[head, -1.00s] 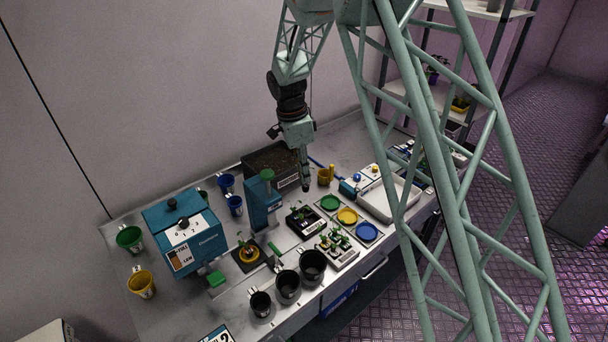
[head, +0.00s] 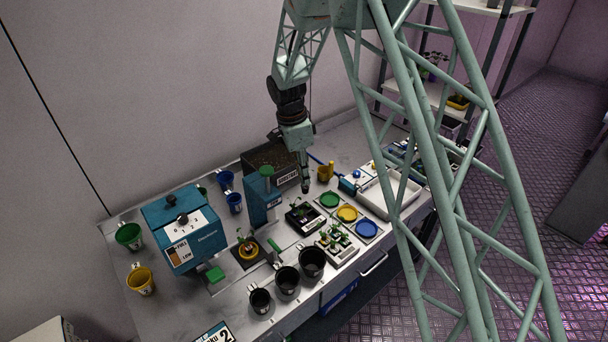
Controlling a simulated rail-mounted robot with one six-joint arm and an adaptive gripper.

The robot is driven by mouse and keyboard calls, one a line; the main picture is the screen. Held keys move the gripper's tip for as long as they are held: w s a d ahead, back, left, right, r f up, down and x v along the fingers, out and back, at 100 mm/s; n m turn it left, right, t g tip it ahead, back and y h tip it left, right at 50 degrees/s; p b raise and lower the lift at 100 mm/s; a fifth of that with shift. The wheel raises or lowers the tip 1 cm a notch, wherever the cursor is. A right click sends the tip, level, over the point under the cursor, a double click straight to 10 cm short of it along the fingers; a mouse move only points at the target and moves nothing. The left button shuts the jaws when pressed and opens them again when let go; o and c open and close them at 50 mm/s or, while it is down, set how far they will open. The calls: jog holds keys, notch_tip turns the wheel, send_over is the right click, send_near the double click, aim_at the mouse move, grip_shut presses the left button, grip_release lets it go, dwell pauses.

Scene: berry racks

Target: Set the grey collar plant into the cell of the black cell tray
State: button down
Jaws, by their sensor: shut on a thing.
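My gripper (head: 305,188) points straight down above the back edge of a black tray (head: 318,227), near the middle of the bench. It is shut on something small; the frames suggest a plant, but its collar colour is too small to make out. Some green leaves show over the black tray, and I cannot tell whether they are in it or hang above it. A pale tray (head: 349,253) with several small green plants stands just in front and to the right. Collar colours there are not clear.
Green (head: 330,199), yellow (head: 347,213) and blue (head: 366,229) discs lie to the right. Black pots (head: 286,281) line the front edge. A teal press-like stand (head: 263,205) and a blue machine (head: 183,232) stand left. A dark soil bin (head: 285,177) is behind.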

jog(key=shift+f+b, duration=0.4)
jog(key=shift+f, duration=1.5)
jog(key=shift+f+b, duration=2.65)
jog(key=shift+f, duration=0.5)
jog(key=c, duration=2.7)
grip_release()
jog(key=shift+r, duration=0.1)
jog(key=shift+r+p, duration=0.75)
jog(key=shift+r, duration=3.6)
jog(key=shift+r, duration=0.1)
